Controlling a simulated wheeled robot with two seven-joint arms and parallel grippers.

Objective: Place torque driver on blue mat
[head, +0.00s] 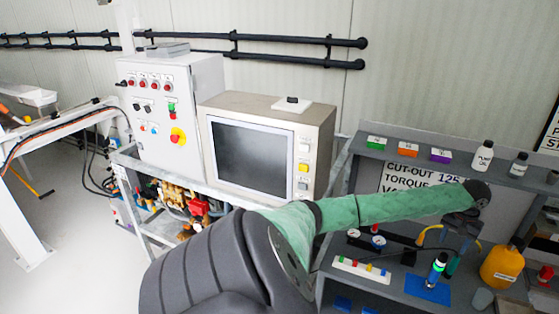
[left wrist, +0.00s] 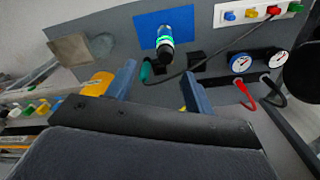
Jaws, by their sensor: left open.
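A blue mat (head: 424,292) lies on the shelf unit's worktop; it also shows in the left wrist view (left wrist: 143,24). A dark cylinder with a glowing green ring (head: 437,268), perhaps the torque driver, stands on or over the mat; in the left wrist view it appears end-on (left wrist: 165,40). My right gripper is not in view.
A yellow bottle (head: 501,268) stands right of the mat. A white strip with coloured plugs (head: 361,269) and round gauges (head: 378,242) are to the left. Small boxes and bottles line the upper shelf (head: 405,160). A dark cable crosses the worktop in the left wrist view.

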